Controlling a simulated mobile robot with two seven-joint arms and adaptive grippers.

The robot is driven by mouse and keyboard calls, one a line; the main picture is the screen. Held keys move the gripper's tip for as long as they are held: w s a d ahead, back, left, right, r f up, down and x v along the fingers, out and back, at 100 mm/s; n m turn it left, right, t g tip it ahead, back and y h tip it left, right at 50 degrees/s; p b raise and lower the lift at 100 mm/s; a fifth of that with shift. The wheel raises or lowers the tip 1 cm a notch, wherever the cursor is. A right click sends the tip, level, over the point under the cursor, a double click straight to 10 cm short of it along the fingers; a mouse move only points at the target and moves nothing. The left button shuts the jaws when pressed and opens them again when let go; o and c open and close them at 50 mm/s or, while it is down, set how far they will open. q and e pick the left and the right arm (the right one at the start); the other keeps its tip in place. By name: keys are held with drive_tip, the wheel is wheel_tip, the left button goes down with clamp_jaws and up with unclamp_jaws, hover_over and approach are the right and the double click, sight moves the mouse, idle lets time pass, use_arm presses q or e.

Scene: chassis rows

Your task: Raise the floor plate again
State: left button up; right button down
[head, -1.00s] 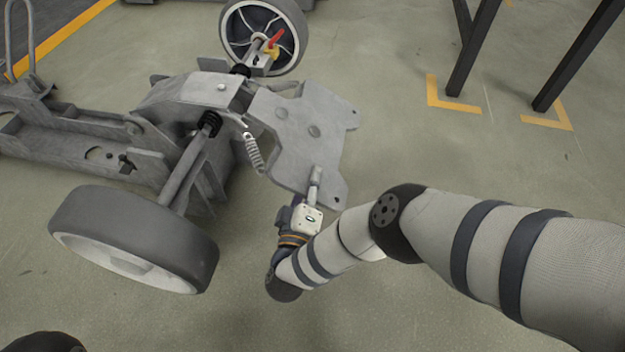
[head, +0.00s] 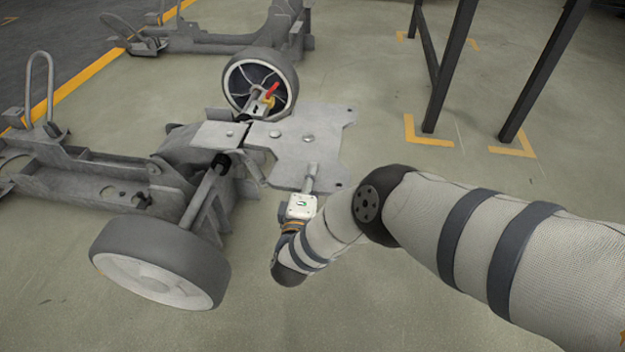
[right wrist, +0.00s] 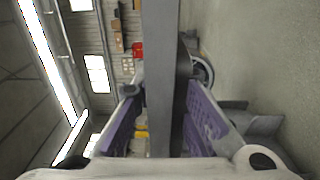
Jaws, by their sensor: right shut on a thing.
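The floor plate (head: 330,135) is a flat grey metal plate with a notched outline, at the end of the chassis (head: 110,175) in the head view. It now looks roughly level with the chassis top beside it. My right gripper (head: 311,178) is shut on the floor plate at its near edge. In the right wrist view the plate (right wrist: 165,60) shows edge-on as a grey bar between the two purple-padded fingers (right wrist: 160,110). The fingertips are partly hidden in the head view. My left gripper is not in view.
A near wheel (head: 165,260) and a far wheel (head: 260,85) flank the chassis. A red and yellow part (head: 268,97) sits at the far wheel. Dark stand legs (head: 450,70) rise at the upper right. Open floor lies in front.

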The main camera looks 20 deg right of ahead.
drive_tip(key=shift+w+r, duration=0.1)
drive_tip(key=shift+r, duration=0.2)
drive_tip(key=c, duration=1.6)
unclamp_jaws()
drive_tip(key=shift+c, duration=0.2)
drive_tip(key=shift+a, duration=0.1)
drive_tip(key=v, duration=1.2)
